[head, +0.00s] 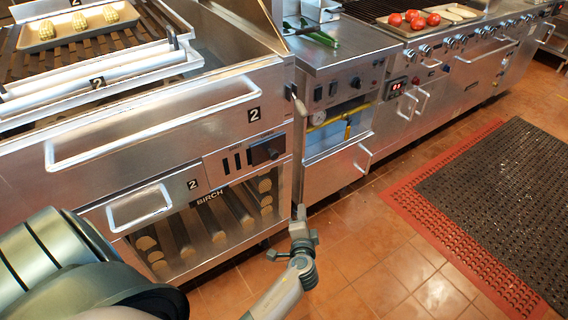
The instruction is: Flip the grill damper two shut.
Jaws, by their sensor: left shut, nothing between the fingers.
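The steel char grill (150,135) fills the left of the head view, with several black "2" labels on its front. A small lever (299,104) sticks out at its right front corner, beside the upper "2" label (254,115). I cannot tell for sure that this lever is damper two. My left gripper (301,216) is shut and empty, pointing up near the grill's lower right corner. It is well below the lever and apart from it. My right gripper is not in view.
A glass-fronted lower compartment (205,225) has a handle (138,208) at its upper left. A long bar handle (155,125) crosses the grill front. A steel cabinet (335,180) stands to the right. Tiled floor (375,265) is clear before a dark mat (500,190).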

